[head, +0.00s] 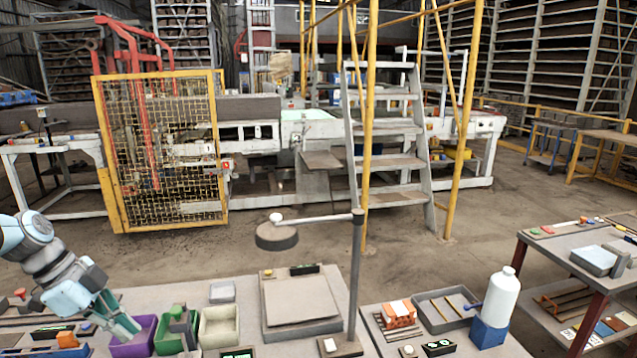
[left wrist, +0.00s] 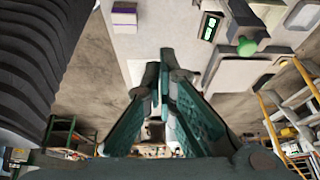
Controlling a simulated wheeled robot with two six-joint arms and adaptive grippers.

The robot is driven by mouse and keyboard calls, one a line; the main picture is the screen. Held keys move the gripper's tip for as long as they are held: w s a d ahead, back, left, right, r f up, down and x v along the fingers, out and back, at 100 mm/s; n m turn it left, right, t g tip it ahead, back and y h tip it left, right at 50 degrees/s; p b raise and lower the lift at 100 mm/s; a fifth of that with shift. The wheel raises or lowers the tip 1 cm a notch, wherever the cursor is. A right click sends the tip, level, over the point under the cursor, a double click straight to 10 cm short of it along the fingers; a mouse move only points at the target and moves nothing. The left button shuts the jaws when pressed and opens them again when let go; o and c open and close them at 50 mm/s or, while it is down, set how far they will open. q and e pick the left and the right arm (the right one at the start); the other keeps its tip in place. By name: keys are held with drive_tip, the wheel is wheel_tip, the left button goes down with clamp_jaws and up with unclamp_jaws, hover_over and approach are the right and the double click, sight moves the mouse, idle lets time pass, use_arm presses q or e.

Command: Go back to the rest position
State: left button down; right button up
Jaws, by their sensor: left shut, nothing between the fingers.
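My left gripper (head: 128,328) hangs at the front left of the head view, fingers pointing down and to the right. It is beside the purple bin (head: 143,326) and overlaps it in the picture; I cannot tell whether they touch. In the left wrist view my left gripper (left wrist: 165,68) shows its two teal fingers converging at the tips, shut and empty. My right gripper is in no view.
Beside the purple bin are a green bin (head: 162,339) and a cream bin (head: 234,332). A scale-like plate (head: 300,300), a post with a side arm (head: 357,265) and a white bottle (head: 501,298) stand farther right. A yellow mesh gate (head: 160,150) stands behind.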

use_arm(q)
drive_tip(key=s+a+f+n+t, duration=0.25)
drive_tip(key=a+f+t, duration=0.3)
drive_tip(key=f, duration=0.55)
drive_tip(key=s+d+f+n+t+y, duration=0.1)
drive_tip(key=s+f+n+y, duration=0.1)
drive_tip(key=f, duration=0.1)
drive_tip(key=s+f+n+t+y, duration=0.1)
drive_tip(key=s+f+n+y, duration=0.1)
drive_tip(key=s+f, duration=0.1)
drive_tip(key=s+d+f+n+t+y, duration=0.1)
drive_tip(key=s+f+n, duration=0.2)
drive_tip(key=f, duration=0.2)
drive_tip(key=shift+s+d+f+y, duration=0.15)
drive_tip(key=shift+s+d+y, duration=0.15)
drive_tip(key=shift+y, duration=0.1)
drive_tip(key=s+d+f+n+g, duration=0.35)
drive_tip(key=s+d+g, duration=0.35)
drive_tip(key=s+d, duration=0.8)
wheel_tip(320, 180, down, 22)
drive_tip(key=g+b, duration=0.1)
drive_tip(key=b, duration=0.1)
drive_tip(key=s+f+n+g, duration=0.1)
drive_tip(key=s+f, duration=1.1)
drive_tip(key=s, duration=0.2)
drive_tip(key=shift+f+b, duration=0.3)
